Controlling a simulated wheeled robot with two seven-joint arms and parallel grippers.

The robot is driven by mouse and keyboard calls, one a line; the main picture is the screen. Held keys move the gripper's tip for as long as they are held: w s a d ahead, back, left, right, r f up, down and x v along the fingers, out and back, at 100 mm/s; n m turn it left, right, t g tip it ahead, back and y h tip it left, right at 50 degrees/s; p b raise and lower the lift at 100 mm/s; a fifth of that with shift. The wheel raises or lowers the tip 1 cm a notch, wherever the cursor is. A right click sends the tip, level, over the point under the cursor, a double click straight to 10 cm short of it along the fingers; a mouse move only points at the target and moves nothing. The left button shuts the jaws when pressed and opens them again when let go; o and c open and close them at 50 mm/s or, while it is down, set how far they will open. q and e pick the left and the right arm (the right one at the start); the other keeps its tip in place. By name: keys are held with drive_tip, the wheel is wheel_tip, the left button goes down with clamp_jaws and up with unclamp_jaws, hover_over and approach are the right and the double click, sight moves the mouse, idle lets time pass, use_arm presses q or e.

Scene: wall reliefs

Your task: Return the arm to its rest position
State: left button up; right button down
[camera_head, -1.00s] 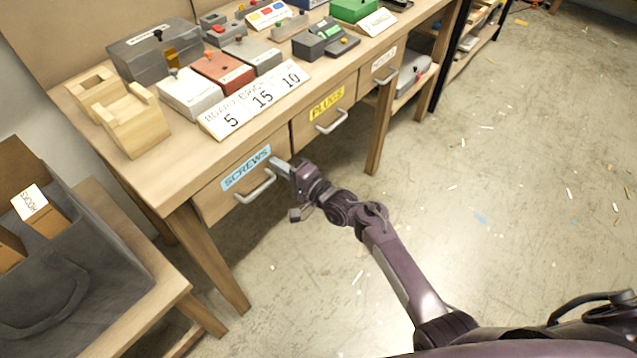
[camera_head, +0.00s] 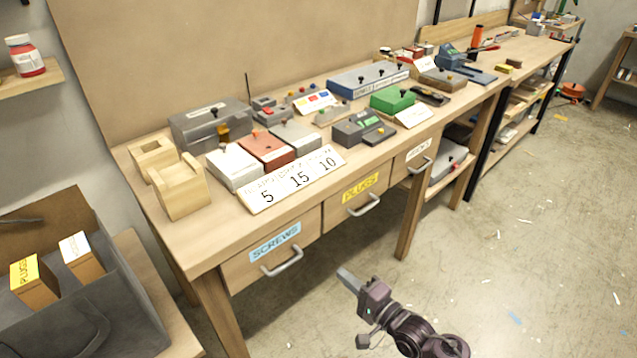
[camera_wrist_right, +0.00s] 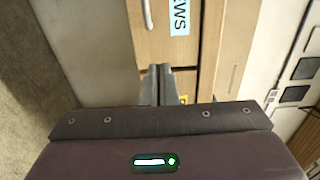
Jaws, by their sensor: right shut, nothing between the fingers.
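My right gripper (camera_head: 347,278) is in front of the workbench in the head view, below and to the right of the SCREWS drawer (camera_head: 240,268). It is apart from the drawer handle (camera_head: 283,263) and holds nothing. In the right wrist view its two fingers (camera_wrist_right: 162,72) are together, pointing at the drawer fronts, with part of the SCREWS label (camera_wrist_right: 180,17) beyond. The drawer looks closed. My left gripper is not in view.
The workbench top (camera_head: 225,230) carries several boxes and a number board (camera_head: 292,180). The PLUGS drawer (camera_head: 345,203) is beside the SCREWS drawer. A dark grey bin (camera_head: 120,300) stands at the left. The floor (camera_head: 500,270) at the right is mostly clear, with scattered scraps.

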drive_tip(key=shift+f, duration=0.1)
drive_tip(key=s+d+f+n+g+h, duration=0.15)
drive_tip(key=s+f, duration=0.25)
drive_tip(key=f, duration=0.5)
drive_tip(key=s+d+f+n+g+h+p, duration=0.1)
drive_tip(key=s+f+n+g+h, duration=0.15)
drive_tip(key=s+f, duration=0.4)
drive_tip(key=s+d+f+n+g+h, duration=0.1)
drive_tip(key=s+f+h, duration=0.15)
drive_tip(key=f, duration=0.75)
drive_tip(key=s+d+f+n+g+h, duration=0.1)
drive_tip(key=s+f, duration=0.4)
drive_tip(key=s, duration=0.5)
drive_tip(key=s+d+f+n+g+h, duration=0.2)
drive_tip(key=s+d+f+n+g, duration=0.2)
drive_tip(key=s, duration=0.6)
drive_tip(key=s+d+f+n+g+h+p, duration=0.1)
drive_tip(key=s+d+f+n+g, duration=0.2)
drive_tip(key=s+f, duration=0.3)
drive_tip(key=s+d, duration=0.1)
drive_tip(key=s, duration=0.3)
drive_tip(key=shift+s+d, duration=0.35)
drive_tip(key=shift+s, duration=0.05)
drive_tip(key=c, duration=2.2)
unclamp_jaws()
drive_tip(key=shift+f+h, duration=0.1)
drive_tip(key=shift+h, duration=0.15)
